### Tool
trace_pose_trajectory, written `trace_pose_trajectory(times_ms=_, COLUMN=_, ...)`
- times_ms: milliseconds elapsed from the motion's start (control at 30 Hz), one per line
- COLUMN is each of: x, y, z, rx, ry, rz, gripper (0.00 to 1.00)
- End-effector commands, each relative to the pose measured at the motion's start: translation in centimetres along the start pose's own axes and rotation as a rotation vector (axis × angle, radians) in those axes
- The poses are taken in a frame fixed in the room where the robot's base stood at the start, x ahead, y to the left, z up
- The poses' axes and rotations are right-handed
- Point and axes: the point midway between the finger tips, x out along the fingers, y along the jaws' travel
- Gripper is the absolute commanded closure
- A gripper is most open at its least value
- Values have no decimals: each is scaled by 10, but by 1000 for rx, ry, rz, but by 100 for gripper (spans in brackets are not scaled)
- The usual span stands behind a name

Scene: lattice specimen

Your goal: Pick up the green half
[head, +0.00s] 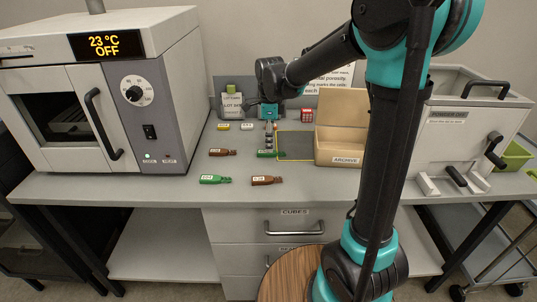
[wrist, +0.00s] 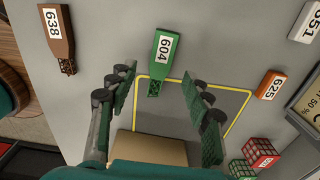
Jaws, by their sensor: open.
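A green half labelled 604 (wrist: 165,50) lies flat on the grey bench in the wrist view, with its dark broken end towards my gripper. My gripper (wrist: 157,78) is open and empty, its two fingers spread to either side of that end. In the head view my gripper (head: 270,145) points down over the bench, right above or beside this green half (head: 264,154), which it partly hides. I cannot tell the exact height between them. A second green half (head: 215,180) with a white label lies nearer the front edge, to the left.
Brown halves (head: 222,152) (head: 267,181) lie nearby; one reads 638 (wrist: 58,35). An orange piece 625 (wrist: 270,85) and a white piece 651 (wrist: 305,22) lie farther back. A yellow-outlined square (head: 293,159) and a tan archive box (head: 338,153) are on the right. An oven (head: 100,90) stands left.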

Motion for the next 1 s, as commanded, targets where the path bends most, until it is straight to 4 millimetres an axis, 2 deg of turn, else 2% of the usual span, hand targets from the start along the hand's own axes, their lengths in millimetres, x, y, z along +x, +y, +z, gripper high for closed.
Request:
trace_pose_trajectory(times_ms=200, x=30, y=-1, z=3, rx=0, ry=0, rz=0, gripper=50)
trace_pose_trajectory(times_ms=533, x=36, y=0, z=3, rx=0, ry=0, rz=0, gripper=51)
trace_pose_trajectory(times_ms=833, x=35, y=0, z=3, rx=0, ry=0, rz=0, gripper=88)
trace_pose_trajectory(times_ms=1000, x=35, y=0, z=3, rx=0, ry=0, rz=0, gripper=91)
